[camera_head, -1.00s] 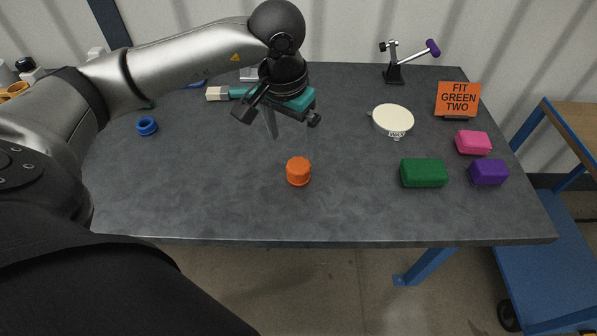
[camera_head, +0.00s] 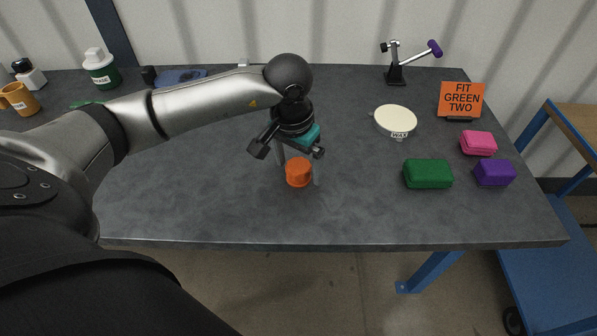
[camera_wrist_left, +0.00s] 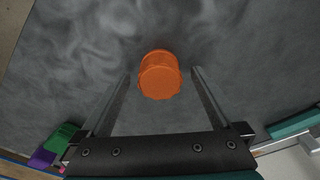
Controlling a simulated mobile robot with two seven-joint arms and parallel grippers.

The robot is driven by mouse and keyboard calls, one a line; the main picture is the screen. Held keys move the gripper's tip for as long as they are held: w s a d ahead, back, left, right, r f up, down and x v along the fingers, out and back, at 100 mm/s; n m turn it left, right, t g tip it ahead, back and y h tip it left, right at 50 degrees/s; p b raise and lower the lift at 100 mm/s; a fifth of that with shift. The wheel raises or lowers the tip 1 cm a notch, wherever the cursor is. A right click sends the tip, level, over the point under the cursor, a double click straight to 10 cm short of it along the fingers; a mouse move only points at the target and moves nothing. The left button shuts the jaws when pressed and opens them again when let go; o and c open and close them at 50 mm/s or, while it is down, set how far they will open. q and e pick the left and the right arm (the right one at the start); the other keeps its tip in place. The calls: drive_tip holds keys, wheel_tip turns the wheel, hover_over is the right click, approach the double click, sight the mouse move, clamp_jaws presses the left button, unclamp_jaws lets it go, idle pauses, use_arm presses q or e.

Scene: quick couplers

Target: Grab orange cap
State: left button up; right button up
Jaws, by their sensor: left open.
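The orange cap (camera_head: 298,173) stands upright on the dark grey table, near its front middle. My left gripper (camera_head: 301,178) is open just above the cap, with one finger showing on each side of it in the head view. In the left wrist view the cap (camera_wrist_left: 160,75) lies between and slightly beyond the tips of the two spread fingers (camera_wrist_left: 160,72). I see no contact between the fingers and the cap. My right gripper is not in view.
A toggle clamp (camera_head: 396,72) stands behind. The table around the cap is clear.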

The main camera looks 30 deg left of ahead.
use_arm(q)
drive_tip(key=shift+f, duration=0.15)
drive_tip(key=shift+c, duration=0.3)
drive_tip(key=c, duration=1.4)
